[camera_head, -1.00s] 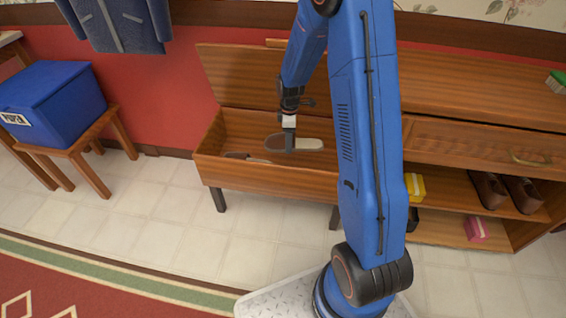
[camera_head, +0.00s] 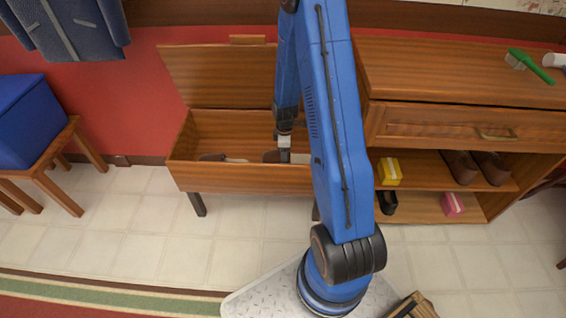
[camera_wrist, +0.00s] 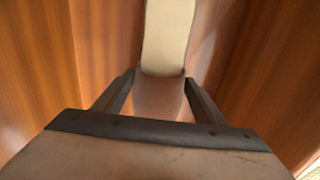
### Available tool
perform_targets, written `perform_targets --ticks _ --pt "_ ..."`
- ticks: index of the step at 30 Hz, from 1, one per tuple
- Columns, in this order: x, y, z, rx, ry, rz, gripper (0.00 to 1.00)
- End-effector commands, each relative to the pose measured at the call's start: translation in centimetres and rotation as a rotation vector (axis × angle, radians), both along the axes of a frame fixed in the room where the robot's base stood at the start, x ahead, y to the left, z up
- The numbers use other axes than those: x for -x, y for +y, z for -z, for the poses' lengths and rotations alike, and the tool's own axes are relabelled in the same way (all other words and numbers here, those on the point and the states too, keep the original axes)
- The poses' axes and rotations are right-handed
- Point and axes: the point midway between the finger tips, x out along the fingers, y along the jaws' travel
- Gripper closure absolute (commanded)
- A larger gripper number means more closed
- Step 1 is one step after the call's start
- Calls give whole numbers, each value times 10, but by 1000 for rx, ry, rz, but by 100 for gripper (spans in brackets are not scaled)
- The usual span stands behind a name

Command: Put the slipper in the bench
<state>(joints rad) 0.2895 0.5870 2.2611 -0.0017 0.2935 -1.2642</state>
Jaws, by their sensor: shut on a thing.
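The wooden bench (camera_head: 240,181) stands with its lid (camera_head: 215,75) raised against the wall and its compartment open. My gripper (camera_head: 284,155) is down inside the compartment, toward its right part. It is shut on a slipper (camera_head: 270,157) with a brown upper and a pale sole, partly hidden by the front wall. In the wrist view the slipper's pale sole (camera_wrist: 167,38) extends ahead from between the fingers (camera_wrist: 159,77), with wooden walls on both sides. Another slipper (camera_head: 212,157) lies in the compartment to the left. I cannot tell whether the held slipper touches the bottom.
A shoe cabinet (camera_head: 450,75) adjoins on the right, with brown shoes (camera_head: 490,167), a yellow item (camera_head: 389,171) and a pink item (camera_head: 453,203) on its shelves. A green brush (camera_head: 530,65) lies on top. A stool (camera_head: 40,165) with a blue box (camera_head: 25,120) stands at left.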

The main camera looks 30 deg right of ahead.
Motion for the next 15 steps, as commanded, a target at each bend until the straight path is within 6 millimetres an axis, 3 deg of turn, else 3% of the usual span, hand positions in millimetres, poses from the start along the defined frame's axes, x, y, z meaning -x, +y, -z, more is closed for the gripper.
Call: perform_targets --ticks 11,15 --pt "1 0 38 0 2 0 61" --pt "0 0 42 1 -1 0 61"
